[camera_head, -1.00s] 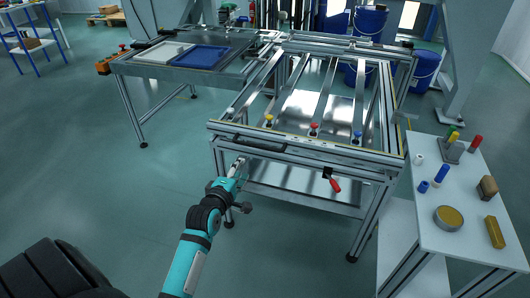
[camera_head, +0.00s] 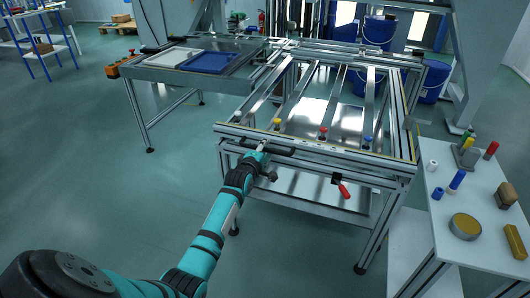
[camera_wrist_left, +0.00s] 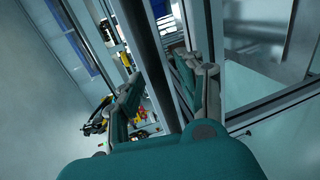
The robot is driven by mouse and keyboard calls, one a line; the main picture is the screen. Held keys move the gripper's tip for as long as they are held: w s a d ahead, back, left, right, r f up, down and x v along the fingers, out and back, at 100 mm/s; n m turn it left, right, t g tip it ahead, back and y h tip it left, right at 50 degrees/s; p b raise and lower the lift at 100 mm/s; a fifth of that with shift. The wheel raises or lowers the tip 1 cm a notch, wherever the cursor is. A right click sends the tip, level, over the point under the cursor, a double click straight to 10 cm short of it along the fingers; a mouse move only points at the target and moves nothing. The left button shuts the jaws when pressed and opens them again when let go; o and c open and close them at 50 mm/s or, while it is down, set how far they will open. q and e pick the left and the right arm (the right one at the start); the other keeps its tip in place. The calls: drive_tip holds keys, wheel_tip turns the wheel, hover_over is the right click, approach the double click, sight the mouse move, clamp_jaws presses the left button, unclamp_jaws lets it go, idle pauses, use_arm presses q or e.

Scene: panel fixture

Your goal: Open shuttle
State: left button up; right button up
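The panel fixture, a metal frame (camera_head: 385,172) with slanting crossbars, stands ahead. A black handle bar (camera_head: 284,151) runs along the left part of its front rail. My left gripper (camera_head: 262,147) is at this handle, reaching in from the front left. In the left wrist view, its two fingers (camera_wrist_left: 165,85) stand apart on either side of a long dark bar (camera_wrist_left: 147,55). The fingers look open, with a gap to the bar; contact cannot be made out. A red-handled lever (camera_head: 344,190) hangs at the front right. My right gripper is not in view.
A side table with a blue tray (camera_head: 208,62) and a white tray (camera_head: 174,58) adjoins the frame at the left. A white table (camera_head: 430,215) with small parts stands at the right. Blue buckets (camera_head: 378,30) are behind. The floor at the left is clear.

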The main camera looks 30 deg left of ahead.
use_arm(q)
clamp_jaws()
idle(0.3)
idle(0.5)
